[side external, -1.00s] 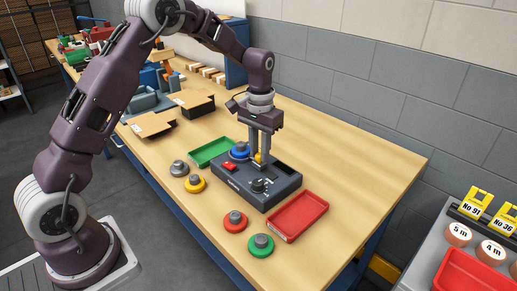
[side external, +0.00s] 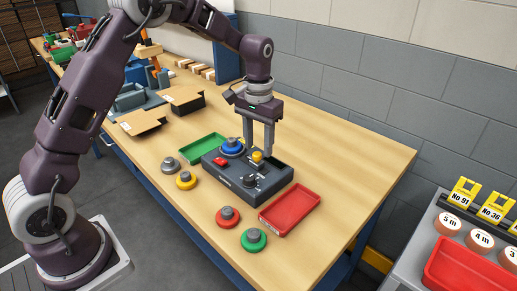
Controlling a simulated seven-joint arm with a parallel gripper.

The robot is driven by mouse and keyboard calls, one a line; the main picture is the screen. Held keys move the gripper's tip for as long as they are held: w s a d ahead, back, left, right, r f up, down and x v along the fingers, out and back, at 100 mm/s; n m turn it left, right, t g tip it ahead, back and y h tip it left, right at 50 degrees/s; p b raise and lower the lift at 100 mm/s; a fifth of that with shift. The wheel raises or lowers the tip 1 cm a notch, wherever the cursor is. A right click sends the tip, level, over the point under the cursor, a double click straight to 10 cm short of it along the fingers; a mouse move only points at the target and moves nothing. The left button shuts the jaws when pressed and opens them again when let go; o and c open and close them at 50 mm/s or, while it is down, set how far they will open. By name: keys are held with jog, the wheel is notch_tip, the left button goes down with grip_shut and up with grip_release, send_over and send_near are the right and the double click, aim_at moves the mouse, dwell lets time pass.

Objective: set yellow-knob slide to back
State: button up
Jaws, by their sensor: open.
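The dark grey control box (side external: 230,184) sits on the wooden table. Its slide with the yellow knob (side external: 257,156) stands in the right half of its top, toward the rear edge. My gripper (side external: 258,148) points down over the box and is open. One finger is left of the knob and the other is right of it, with a visible gap between the fingers and the knob. The exact fingertip height and the slide's slot are hard to make out.
The box also carries a blue knob (side external: 232,147), a red button (side external: 221,161) and a black dial (side external: 250,180). A green tray (side external: 203,148) lies behind left, a red tray (side external: 290,210) to the right. Several coloured pucks, one a green puck (side external: 254,239), lie in front.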

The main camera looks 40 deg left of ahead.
aim_at(258, 154)
notch_tip(258, 154, up, 5)
jog(key=shift+r, duration=0.1)
jog(key=s+d+r+t, duration=0.3)
jog(key=s+r, duration=0.9)
jog(key=s, duration=0.3)
jog(key=s+f+m+t, duration=0.1)
jog(key=s+f+t, duration=0.1)
jog(key=s, duration=1.4)
jog(key=shift+d+f+m+t, duration=0.2)
jog(key=shift+d+m+t, duration=0.1)
jog(key=shift+d+m, duration=0.15)
